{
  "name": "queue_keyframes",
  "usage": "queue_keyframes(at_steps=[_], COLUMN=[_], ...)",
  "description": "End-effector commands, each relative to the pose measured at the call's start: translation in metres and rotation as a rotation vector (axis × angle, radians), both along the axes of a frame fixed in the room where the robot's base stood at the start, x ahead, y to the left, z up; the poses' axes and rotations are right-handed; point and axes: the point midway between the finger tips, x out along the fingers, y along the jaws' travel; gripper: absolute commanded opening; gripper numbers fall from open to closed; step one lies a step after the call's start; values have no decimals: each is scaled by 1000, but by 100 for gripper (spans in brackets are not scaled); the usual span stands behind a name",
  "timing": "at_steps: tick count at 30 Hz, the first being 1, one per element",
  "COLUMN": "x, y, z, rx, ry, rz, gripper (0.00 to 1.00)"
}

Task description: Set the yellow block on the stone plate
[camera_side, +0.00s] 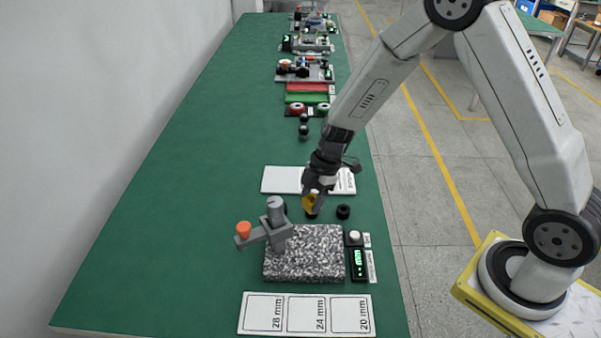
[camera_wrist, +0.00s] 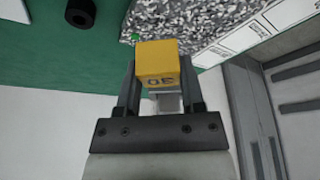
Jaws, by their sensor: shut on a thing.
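My gripper (camera_side: 316,196) is shut on the yellow block (camera_side: 310,202) and holds it behind the stone plate in the side view. The speckled grey stone plate (camera_side: 305,262) lies on the green table. It also shows past the block in the wrist view (camera_wrist: 190,20). The side view does not clearly show how high the block is.
A grey stand with an orange knob (camera_side: 244,229) is at the plate's left rear. A black ring (camera_side: 343,212) lies behind the plate. A small display (camera_side: 358,262) is right of it. A white card (camera_side: 306,314) marked 28, 24 and 20 mm lies in front. A white board (camera_side: 283,179) lies behind.

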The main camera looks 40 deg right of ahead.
Motion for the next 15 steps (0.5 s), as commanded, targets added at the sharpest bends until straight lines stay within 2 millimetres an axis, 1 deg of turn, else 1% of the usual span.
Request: queue_keyframes(at_steps=[1,6,10,15], x=[-8,-31,-42,-48], y=[8,25,33,37], z=[-3,-9,-12,-13], rx=[2,16,25,31], ry=[2,2,0,-1], rz=[65,249,338,389], gripper=[0,0,0,0])
